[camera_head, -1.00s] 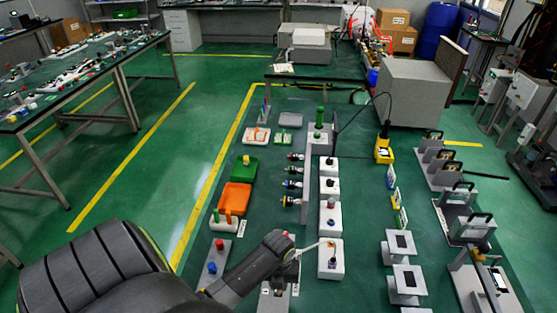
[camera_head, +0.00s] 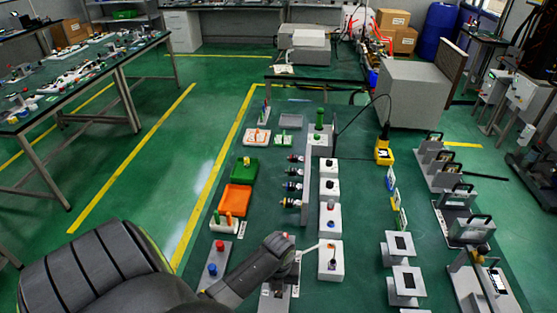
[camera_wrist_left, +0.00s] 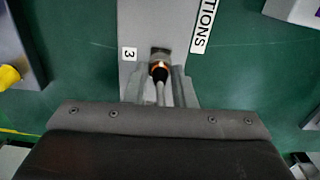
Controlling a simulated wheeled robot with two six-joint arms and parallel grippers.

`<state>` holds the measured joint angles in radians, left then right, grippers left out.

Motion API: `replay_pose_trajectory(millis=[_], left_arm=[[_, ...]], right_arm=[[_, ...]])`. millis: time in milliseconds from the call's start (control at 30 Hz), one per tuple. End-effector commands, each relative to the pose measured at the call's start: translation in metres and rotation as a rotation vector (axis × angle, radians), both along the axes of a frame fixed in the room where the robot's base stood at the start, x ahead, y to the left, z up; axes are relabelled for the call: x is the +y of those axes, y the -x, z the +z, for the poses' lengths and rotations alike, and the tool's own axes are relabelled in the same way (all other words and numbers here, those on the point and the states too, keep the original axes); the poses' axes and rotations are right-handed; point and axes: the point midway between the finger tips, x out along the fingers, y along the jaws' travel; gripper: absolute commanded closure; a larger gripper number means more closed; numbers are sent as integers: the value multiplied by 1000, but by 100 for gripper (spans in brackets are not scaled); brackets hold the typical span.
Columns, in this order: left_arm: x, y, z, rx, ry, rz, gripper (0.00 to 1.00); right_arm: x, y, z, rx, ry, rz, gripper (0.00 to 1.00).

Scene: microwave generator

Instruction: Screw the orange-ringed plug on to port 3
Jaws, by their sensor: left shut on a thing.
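In the left wrist view, my left gripper (camera_wrist_left: 161,88) is shut on the plug (camera_wrist_left: 160,72), whose orange ring shows between the fingers. A cable runs back from the plug between the fingers. The plug's front end is against or very close to a dark fitting on the grey panel (camera_wrist_left: 145,20), beside a white label reading 3 (camera_wrist_left: 129,54). I cannot tell how far it is screwed on. In the head view, my left gripper (camera_head: 292,262) is over the near end of the table, and the plug is hidden there. My right gripper is not in view.
A white box (camera_head: 330,272) stands close to the right of my left gripper. A grey plate with red and blue buttons (camera_head: 214,263) lies to the left. An orange tray (camera_head: 236,198) is farther back. In the left wrist view, a yellow knob (camera_wrist_left: 9,76) is at the left.

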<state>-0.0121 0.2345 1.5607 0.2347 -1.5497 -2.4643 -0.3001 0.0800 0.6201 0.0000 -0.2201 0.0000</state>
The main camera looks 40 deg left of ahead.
Motion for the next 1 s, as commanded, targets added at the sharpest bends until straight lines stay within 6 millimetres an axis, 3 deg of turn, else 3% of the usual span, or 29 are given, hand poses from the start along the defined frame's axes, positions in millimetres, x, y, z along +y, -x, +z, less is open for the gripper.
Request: replay_pose_trajectory(millis=[1000], left_arm=[[0,0,2,-1,0,0,100]], right_arm=[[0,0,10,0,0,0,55]])
